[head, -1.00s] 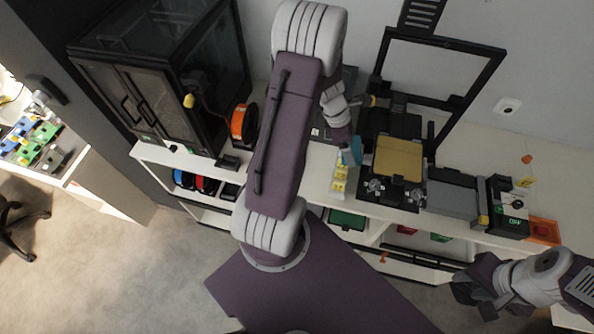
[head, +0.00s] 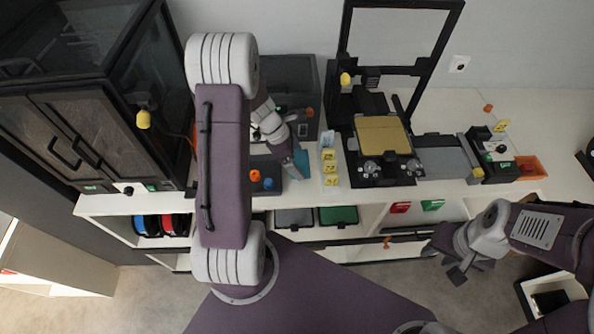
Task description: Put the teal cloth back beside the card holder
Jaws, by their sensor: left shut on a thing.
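The teal cloth (head: 301,163) is a small flat piece at the tip of my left gripper (head: 294,166), which is shut on it. It is over the back shelf top, just left of the card holder (head: 330,178), a pale narrow strip with several yellow cards. From above I cannot tell whether the cloth touches the surface. The fingertips are partly hidden by the wrist and the cloth. My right gripper (head: 444,263) is far from both, in front of the shelf at the lower right, and looks open and empty.
A printer with a gold bed (head: 382,135) stands right of the card holder. Orange and blue knobs lie on a dark tray (head: 278,177) just left and in front of the cloth. A dark glass cabinet (head: 95,125) fills the left. An orange bin (head: 530,166) is at the right.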

